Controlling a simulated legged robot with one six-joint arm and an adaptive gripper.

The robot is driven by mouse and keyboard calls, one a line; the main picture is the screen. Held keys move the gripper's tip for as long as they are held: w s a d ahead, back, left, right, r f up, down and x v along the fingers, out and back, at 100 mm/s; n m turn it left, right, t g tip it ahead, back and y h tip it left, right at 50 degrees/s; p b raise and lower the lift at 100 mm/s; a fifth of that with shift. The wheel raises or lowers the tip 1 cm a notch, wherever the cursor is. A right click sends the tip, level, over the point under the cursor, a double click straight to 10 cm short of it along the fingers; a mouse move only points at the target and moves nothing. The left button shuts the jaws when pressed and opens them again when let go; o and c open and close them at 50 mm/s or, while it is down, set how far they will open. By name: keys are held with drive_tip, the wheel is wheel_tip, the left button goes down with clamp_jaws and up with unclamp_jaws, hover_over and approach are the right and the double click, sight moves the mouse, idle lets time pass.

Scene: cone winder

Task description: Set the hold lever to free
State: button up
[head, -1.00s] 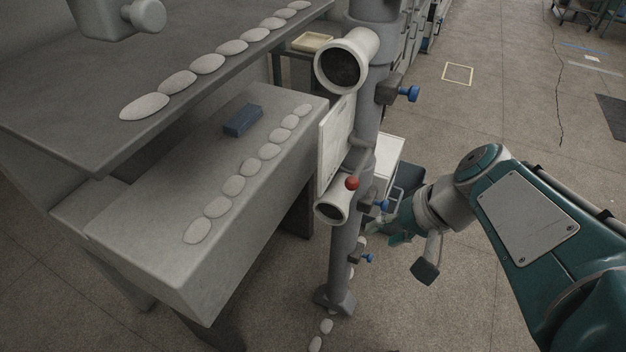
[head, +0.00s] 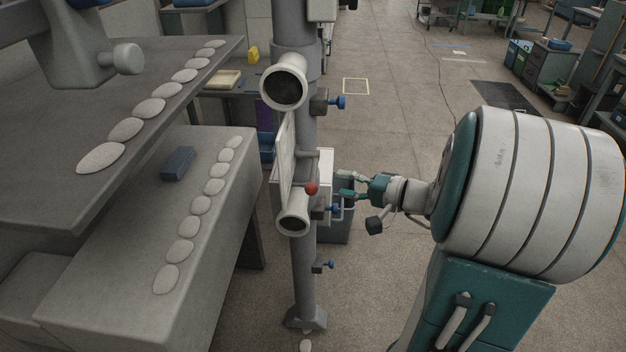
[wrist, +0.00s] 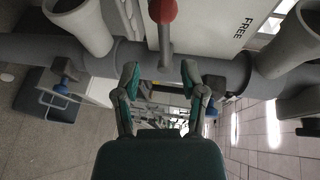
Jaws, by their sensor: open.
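The hold lever with its red ball knob (head: 311,188) sticks out from the grey post (head: 304,255), between two pale open tubes. In the wrist view the red knob (wrist: 163,11) is at the top middle, on a short grey rod that meets the post just beyond my fingers. My gripper (head: 345,183) is to the right of the post, pointing at it. In the wrist view my gripper (wrist: 163,82) has its two green-padded fingers apart with nothing between them. A white plate marked FREE (wrist: 210,25) is right of the rod. Other lettering is not visible.
Blue-knobbed clamps (head: 337,102) stick out from the post's right side. The upper tube (head: 285,82) and lower tube (head: 294,215) project toward me. A grey bench with pale oval pieces (head: 215,186) stands to the left. Open floor lies behind and to the right.

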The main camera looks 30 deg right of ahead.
sight(312, 179)
drive_tip(key=w+a, duration=0.5)
drive_tip(key=a, duration=0.1)
drive_tip(key=shift+w+f, duration=0.15)
drive_tip(key=shift+f, duration=0.3)
drive_tip(key=shift+d, duration=0.85)
drive_tip(key=shift+c, duration=0.3)
drive_tip(key=shift+d, duration=0.1)
drive_tip(key=c, duration=0.5)
clamp_jaws()
drive_tip(key=shift+a+f, duration=0.1)
drive_tip(key=shift+a, duration=0.4)
